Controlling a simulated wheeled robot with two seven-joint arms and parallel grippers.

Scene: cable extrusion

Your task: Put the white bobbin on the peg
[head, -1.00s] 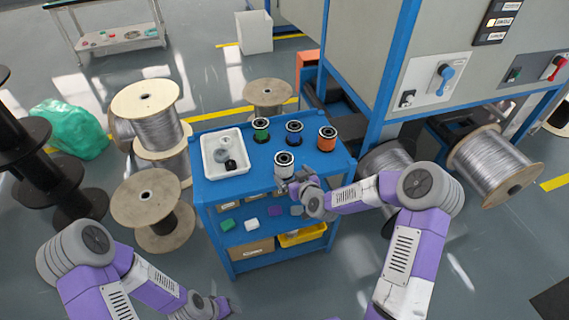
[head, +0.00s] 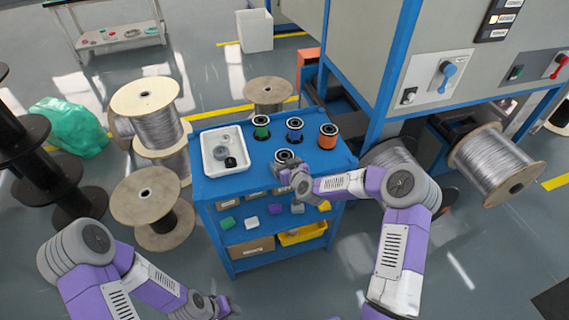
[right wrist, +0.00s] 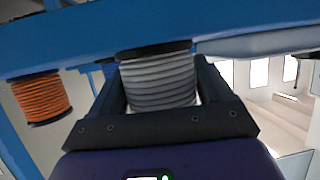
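The white bobbin (head: 284,156) is upright near the front edge of the blue cart's top; in the head view only its dark-rimmed upper end shows clearly, and my right gripper hides much of its body. The right wrist view shows its pale wound coil (right wrist: 158,82) between the two dark fingers of my right gripper (right wrist: 160,95). The fingers lie close along both sides; I cannot tell whether they press on it. My left gripper (head: 223,305) is low in front of the cart, away from the bobbins, its fingers too small to judge. I cannot make out a bare peg.
The blue cart (head: 207,190) also carries a green bobbin (head: 261,128), a blue bobbin (head: 294,129), an orange bobbin (head: 327,136) and a white tray (head: 207,155) at the left. The machine (head: 366,60) stands behind right. Large wooden cable reels (head: 147,200) stand left of the cart.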

